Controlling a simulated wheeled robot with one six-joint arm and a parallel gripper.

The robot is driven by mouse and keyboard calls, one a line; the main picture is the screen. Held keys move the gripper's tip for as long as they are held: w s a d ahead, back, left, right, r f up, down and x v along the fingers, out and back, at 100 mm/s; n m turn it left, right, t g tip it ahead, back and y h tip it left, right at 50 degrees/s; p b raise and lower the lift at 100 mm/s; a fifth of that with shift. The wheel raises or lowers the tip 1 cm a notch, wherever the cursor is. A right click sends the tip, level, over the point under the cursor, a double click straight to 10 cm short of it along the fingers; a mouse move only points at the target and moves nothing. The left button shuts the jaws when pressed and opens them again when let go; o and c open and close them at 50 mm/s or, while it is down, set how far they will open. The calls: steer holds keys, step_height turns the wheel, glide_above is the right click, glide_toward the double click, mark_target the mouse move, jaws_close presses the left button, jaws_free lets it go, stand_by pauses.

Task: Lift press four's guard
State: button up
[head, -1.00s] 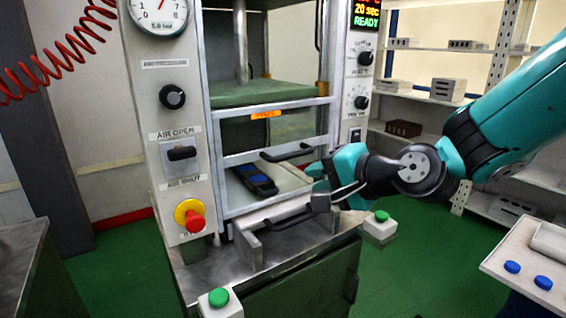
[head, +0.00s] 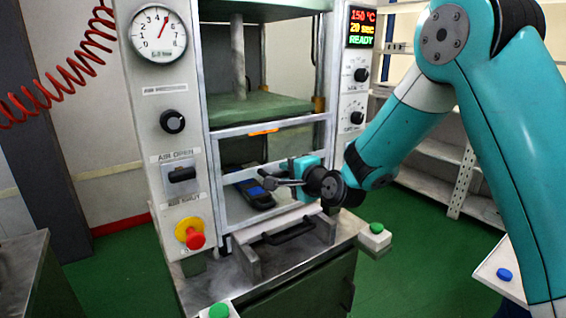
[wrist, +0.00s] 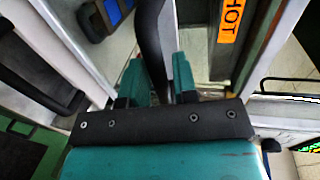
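In the wrist view, the black guard handle (wrist: 153,35) runs between the two teal fingers of my gripper (wrist: 160,72). The handle fills the gap between them, and the fingers look shut on it. In the head view the gripper hides most of this handle.
A dark mould with blue parts (head: 256,193) lies behind the guard. A second black handle (head: 288,232) is below, near the front ledge. Green buttons (head: 376,228) stand at the front corners. A red emergency knob (head: 195,240) is on the left column. Shelves (head: 440,160) stand behind my arm.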

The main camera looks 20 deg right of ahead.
steer(key=shift+p+x, duration=0.3)
steer(key=shift+x, duration=1.1)
jaws_close()
step_height(320, 180, up, 25)
steer(key=p, duration=1)
steer(key=shift+r, duration=0.2)
jaws_free()
steer(key=b+v, duration=0.7)
steer(key=v, duration=1)
steer(key=shift+s+d, duration=0.2)
steer(key=shift+s, duration=0.15)
